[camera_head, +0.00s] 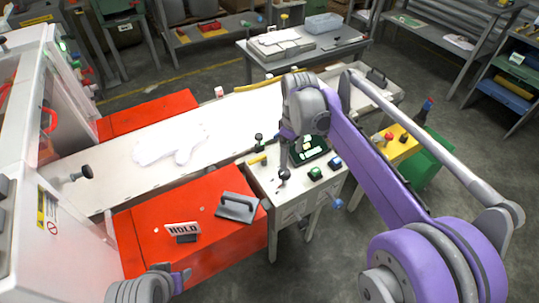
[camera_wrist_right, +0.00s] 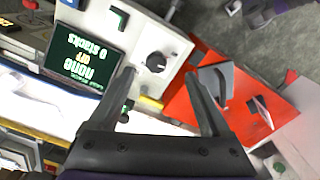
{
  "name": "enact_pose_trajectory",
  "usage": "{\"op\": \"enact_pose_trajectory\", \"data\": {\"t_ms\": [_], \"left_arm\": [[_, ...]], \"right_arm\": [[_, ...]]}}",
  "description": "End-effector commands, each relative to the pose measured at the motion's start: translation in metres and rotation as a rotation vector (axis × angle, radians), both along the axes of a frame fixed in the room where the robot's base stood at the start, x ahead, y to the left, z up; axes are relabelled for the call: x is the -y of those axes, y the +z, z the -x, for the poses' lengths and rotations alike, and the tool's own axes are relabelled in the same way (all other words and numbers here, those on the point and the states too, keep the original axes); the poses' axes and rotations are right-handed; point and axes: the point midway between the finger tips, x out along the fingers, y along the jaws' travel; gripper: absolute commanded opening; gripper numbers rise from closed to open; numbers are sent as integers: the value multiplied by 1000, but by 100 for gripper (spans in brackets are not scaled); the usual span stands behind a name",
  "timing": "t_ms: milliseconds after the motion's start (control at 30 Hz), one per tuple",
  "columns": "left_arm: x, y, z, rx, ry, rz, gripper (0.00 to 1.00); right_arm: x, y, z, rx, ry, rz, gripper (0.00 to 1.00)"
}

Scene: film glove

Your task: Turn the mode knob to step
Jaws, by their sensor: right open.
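The control panel (camera_head: 262,184) has a black round knob (camera_head: 284,174) on its top. In the right wrist view the knob (camera_wrist_right: 156,62) has a pale mark and lies just beyond and between my right fingertips. A dark screen (camera_wrist_right: 84,57) beside it reads "none", "OFF" and "0 stacks", upside down in that view. My right gripper (camera_wrist_right: 161,80) is open and empty, apart from the knob as far as I can tell. In the head view my right wrist hangs above the panel and partly covers the screen (camera_head: 312,149). Only part of my left arm shows at the bottom.
A red cabinet (camera_head: 150,240) with a grey handle plate (camera_head: 238,207) and a HOLD sign (camera_head: 183,229) is to the left. A white film-like shape lies on the long bench (camera_head: 225,120) behind.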

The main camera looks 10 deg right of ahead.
Motion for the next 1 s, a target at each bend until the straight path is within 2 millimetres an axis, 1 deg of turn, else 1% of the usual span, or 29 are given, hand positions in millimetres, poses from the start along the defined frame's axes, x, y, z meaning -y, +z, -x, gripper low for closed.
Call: {"op": "enact_pose_trajectory", "data": {"t_ms": [33, 100, 167, 267, 367, 500, 700, 833, 1000], "left_arm": [[0, 6, -1, 2, 0, 0, 50], [0, 8, -1, 3, 0, 0, 50], [0, 8, -1, 3, 0, 0, 50], [0, 7, -1, 2, 0, 0, 50], [0, 5, 0, 2, 0, 0, 50], [0, 2, 0, 1, 0, 0, 50], [0, 0, 0, 0, 0, 0, 50], [0, -1, 0, 0, 0, 0, 50], [0, -1, 0, 0, 0, 0, 50]], "right_arm": [[-1, 4, -9, -9, 22, 1, 82], [-2, 5, -14, -21, 43, 2, 82], [-2, 3, -17, -26, 53, 3, 82], [-2, -6, -17, -28, 57, 2, 82], [-2, -21, -17, -28, 56, 2, 82], [-2, -49, -17, -27, 55, 2, 82], [-2, -83, -17, -27, 54, 2, 82], [-2, -97, -16, -27, 54, 2, 82], [-2, -104, -16, -27, 54, 2, 82]]}}
